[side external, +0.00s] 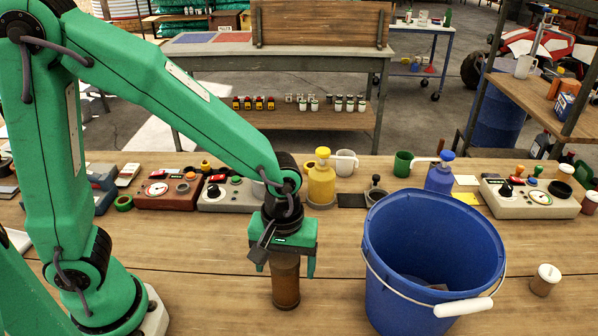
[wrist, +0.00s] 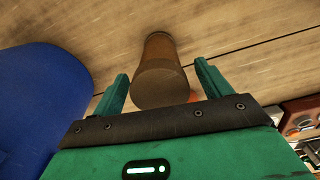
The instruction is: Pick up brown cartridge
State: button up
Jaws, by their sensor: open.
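The brown cartridge (side external: 286,284) stands upright on the wooden bench, left of the blue bucket. Its top is partly hidden by my gripper in the side view. My gripper (side external: 288,272) is directly above it, pointing down, with the jaws open. In the wrist view the cartridge (wrist: 158,72) lies between the two green fingers of my gripper (wrist: 160,84), with a gap on each side. I cannot tell how far down the fingers reach along it.
The blue bucket (side external: 420,232) with a white handle grip stands close on the right. Behind are a yellow bottle (side external: 321,184), a blue bottle (side external: 440,178) and control boxes (side external: 168,192). A small capped jar (side external: 545,280) stands at far right. The bench front left of the cartridge is clear.

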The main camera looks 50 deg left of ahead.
jog(key=c, duration=1.2)
jog(key=shift+r, duration=0.15)
jog(key=shift+r, duration=0.85)
notch_tip(320, 180, up, 2)
jog(key=shift+r, duration=0.1)
jog(key=s+d+r, duration=0.2)
jog(key=s, duration=0.1)
jog(key=s+d+r, duration=0.2)
jog(key=s, duration=0.1)
jog(key=s+d+r, duration=0.2)
jog(key=s, duration=0.2)
jog(key=shift+r, duration=0.4)
